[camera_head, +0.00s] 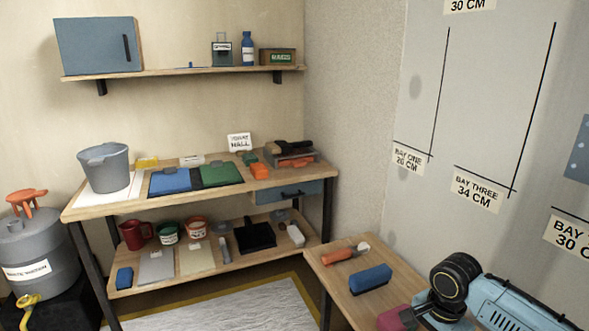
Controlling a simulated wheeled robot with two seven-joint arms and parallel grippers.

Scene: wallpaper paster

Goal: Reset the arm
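Part of my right arm (515,303) shows at the bottom right, light blue with a round black joint. It is in front of the small wooden side table (335,283). The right gripper's fingers are not visible, so I cannot see whether they hold anything. My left arm and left gripper are out of view.
The side table holds a blue block (370,279), an orange-handled tool (345,254) and a dark pink item (395,318) close to my arm. A two-level workbench (130,203) with a bucket (104,167) stands left. A marked wall (470,110) rises right.

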